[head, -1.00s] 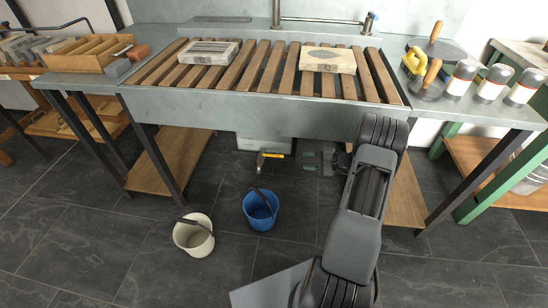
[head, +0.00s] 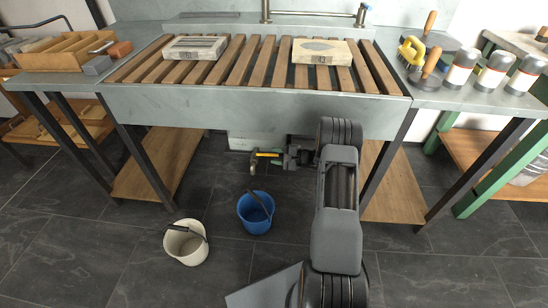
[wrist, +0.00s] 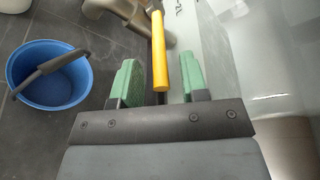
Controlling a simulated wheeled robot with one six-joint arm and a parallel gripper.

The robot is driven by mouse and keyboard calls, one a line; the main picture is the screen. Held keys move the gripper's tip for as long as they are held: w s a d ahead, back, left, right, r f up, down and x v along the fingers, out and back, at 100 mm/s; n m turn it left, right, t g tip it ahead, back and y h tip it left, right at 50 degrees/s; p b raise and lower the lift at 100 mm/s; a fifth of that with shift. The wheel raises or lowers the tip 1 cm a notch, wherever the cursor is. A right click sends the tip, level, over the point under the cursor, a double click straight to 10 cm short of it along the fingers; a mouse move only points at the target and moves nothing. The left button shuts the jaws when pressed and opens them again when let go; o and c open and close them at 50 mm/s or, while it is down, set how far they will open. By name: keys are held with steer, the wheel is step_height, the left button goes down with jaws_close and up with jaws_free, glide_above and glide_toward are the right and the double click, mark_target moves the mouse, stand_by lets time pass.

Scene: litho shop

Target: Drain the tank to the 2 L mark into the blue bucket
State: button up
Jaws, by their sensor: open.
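The pale tank (head: 240,143) sits under the sink, mostly hidden; its pale wall with dark marks fills the right of the wrist view (wrist: 225,60). I cannot read its liquid level. A valve with a yellow lever (wrist: 160,55) sticks out towards me; the lever also shows in the head view (head: 268,154). My gripper (wrist: 160,84) is open, with green fingers either side of the lever's near end and gaps visible. The blue bucket (head: 248,218) stands on the floor below, handle tilted; it shows left in the wrist view (wrist: 75,88). I cannot see liquid flowing.
A white bucket (head: 176,246) stands left of the blue one. The slatted sink (head: 250,105) hangs above my arm, with table legs and low wooden shelves (head: 150,178) on both sides.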

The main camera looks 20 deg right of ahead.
steer(key=shift+w+a+f, duration=0.15)
steer(key=shift+w+a, duration=0.3)
jaws_close()
stand_by(0.4)
